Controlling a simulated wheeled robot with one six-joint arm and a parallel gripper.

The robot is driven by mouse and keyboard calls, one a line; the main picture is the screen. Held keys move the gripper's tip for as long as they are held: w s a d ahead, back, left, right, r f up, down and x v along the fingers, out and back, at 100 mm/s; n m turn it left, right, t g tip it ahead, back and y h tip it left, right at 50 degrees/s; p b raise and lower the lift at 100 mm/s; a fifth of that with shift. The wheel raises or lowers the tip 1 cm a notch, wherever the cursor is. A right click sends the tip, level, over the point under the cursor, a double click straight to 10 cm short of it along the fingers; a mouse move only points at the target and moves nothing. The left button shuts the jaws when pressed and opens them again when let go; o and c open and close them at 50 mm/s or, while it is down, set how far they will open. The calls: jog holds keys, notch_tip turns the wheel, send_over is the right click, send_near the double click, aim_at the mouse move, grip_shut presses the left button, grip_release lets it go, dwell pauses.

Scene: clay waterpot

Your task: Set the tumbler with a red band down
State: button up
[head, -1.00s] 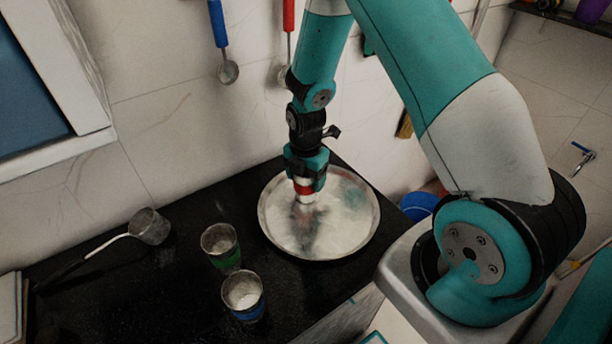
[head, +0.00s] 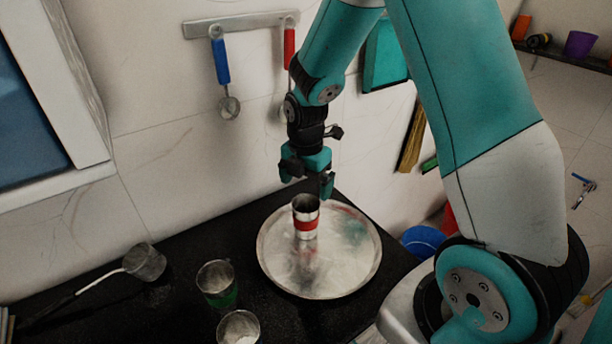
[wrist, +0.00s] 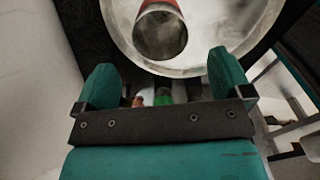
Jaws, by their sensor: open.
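The tumbler with a red band (head: 306,224) stands upright on the round steel tray (head: 345,282), left of the tray's middle. My gripper (head: 307,190) is open and empty, just above and behind the tumbler's rim, apart from it. In the wrist view the tumbler (wrist: 161,32) shows at the top, beyond the open fingertips of my gripper (wrist: 160,68), with nothing between them. The tray (wrist: 258,30) shows around it.
A green-banded tumbler (head: 218,284) and another tumbler (head: 238,328) stand left of the tray on the black counter (head: 180,310). A long-handled ladle (head: 144,262) lies farther left. Ladles with blue (head: 221,62) and red (head: 290,48) handles hang on the wall behind.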

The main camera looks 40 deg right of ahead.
jog(key=s+a+r+m+y, duration=0.2)
jog(key=s+a+r+m, duration=0.5)
jog(key=a+r, duration=0.4)
jog(key=s+a+r+m+y, duration=0.1)
jog(key=s+a+r+m, duration=0.2)
jog(key=s, duration=0.4)
jog(key=s+a+r+m+y, duration=0.1)
jog(key=s+a+r+m, duration=0.2)
jog(key=s+m, duration=0.2)
jog(key=shift+s+r, duration=0.3)
jog(key=shift+s, duration=0.9)
